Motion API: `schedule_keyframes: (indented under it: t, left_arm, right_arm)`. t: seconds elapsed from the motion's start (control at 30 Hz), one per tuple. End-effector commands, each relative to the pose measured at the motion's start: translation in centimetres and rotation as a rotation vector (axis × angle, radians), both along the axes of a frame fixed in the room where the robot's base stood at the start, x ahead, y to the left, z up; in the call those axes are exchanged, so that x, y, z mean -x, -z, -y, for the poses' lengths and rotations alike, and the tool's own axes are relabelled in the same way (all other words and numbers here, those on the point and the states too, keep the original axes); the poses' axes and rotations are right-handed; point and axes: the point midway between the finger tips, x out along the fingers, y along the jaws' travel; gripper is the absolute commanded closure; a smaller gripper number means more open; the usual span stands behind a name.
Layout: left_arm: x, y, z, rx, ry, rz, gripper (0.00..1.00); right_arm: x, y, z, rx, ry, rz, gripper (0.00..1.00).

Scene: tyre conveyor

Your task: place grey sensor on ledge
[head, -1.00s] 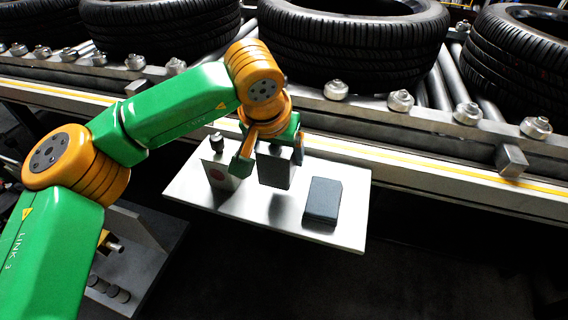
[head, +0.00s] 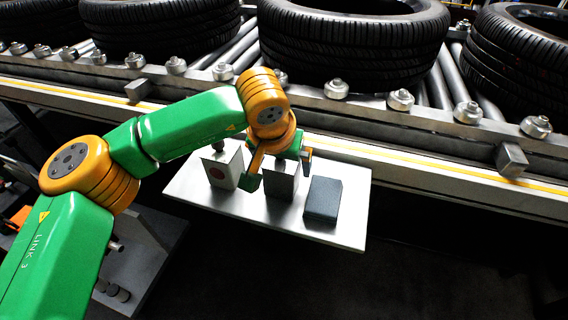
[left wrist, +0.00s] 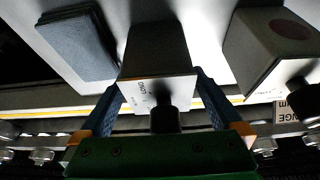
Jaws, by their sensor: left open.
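The grey sensor (head: 281,184), a box with a dark knob on its top, stands upright on the pale ledge (head: 340,231), between a white box and a dark block. My left gripper (head: 279,169) is open around its upper part, one finger on each side. In the left wrist view the grey sensor (left wrist: 156,48) shows between the two spread fingers of my left gripper (left wrist: 160,95), with its knob toward the palm. Its base appears to rest on the ledge. My right gripper is not in view.
A white box with a red dot (head: 222,168) stands left of the grey sensor. A low dark blue-grey block (head: 323,199) lies close to its right. The conveyor rail (head: 420,165) runs behind the ledge, with rollers and large tyres (head: 355,42) above it.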

Motion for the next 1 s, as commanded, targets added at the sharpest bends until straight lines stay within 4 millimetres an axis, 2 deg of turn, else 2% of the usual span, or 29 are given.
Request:
schedule_keyframes:
  t: [0.2, 0.4, 0.53, 1.0]
  left_arm:
    - [2.1, -5.7, -0.7, 0.001, 0.001, 0.008, 0.0]
    - [3.6, -9.6, -1.2, 0.0, 0.0, 0.004, 0.0]
    - [4.0, -10.3, -1.3, 0.0, 0.001, 0.002, 0.0]
    - [4.1, -10.3, -1.3, 0.0, 0.001, 0.002, 0.0]
  right_arm:
    - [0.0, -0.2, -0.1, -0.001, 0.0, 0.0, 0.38]
    - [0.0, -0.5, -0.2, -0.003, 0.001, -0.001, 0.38]
    - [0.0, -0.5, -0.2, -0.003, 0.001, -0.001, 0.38]
    - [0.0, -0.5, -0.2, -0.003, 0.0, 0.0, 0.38]
